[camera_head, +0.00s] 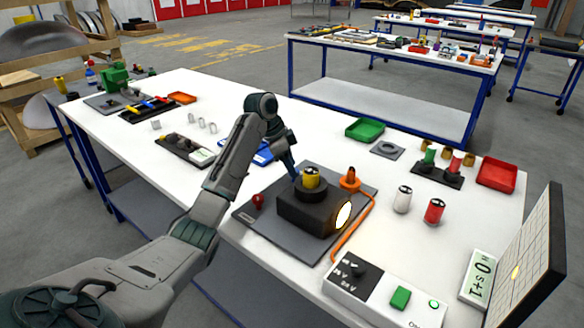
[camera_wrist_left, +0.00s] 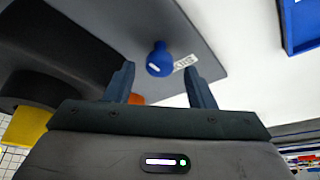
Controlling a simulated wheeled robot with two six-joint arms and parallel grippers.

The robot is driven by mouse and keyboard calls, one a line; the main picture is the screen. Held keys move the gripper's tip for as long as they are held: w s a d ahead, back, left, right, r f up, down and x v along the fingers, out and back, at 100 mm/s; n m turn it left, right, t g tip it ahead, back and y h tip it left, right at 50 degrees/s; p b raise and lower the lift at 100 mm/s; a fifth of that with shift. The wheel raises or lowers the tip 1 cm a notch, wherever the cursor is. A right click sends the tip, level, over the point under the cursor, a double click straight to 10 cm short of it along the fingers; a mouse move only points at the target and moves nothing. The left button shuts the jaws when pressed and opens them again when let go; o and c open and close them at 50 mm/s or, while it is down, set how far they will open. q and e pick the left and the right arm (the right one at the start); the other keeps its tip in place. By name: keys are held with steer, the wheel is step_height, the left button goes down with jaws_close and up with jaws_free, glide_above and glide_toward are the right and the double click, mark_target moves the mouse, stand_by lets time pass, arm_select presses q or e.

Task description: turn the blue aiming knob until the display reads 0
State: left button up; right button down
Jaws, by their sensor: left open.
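The blue aiming knob (camera_wrist_left: 160,60) shows in the left wrist view on a grey plate, near a small printed label. My left gripper (camera_wrist_left: 161,82) is open, with one finger on each side of the knob in that view; I cannot tell if they touch it. In the head view my left gripper (camera_head: 293,170) is behind the dark lamp block (camera_head: 305,212) with a yellow cap, and the knob is hidden there. A white display (camera_head: 481,278) at the right carries sideways dark characters that include a 0 and a +1. My right gripper is not in view.
A red knob (camera_head: 258,201) and an orange plug (camera_head: 350,179) with its cable sit on the grey plate (camera_head: 270,229). A control box (camera_head: 385,293) and a gridded screen (camera_head: 522,262) stand at the right. White and red cylinders stand behind; a green tray (camera_head: 365,130) lies beyond.

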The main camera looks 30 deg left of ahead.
arm_select(q)
steer(key=shift+w+d+f, duration=0.1)
steer(key=shift+d+f, duration=0.1)
steer(key=shift+f, duration=0.4)
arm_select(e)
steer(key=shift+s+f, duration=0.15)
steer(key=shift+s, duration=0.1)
arm_select(q)
steer(key=c, duration=0.9)
steer(key=shift+c, duration=0.2)
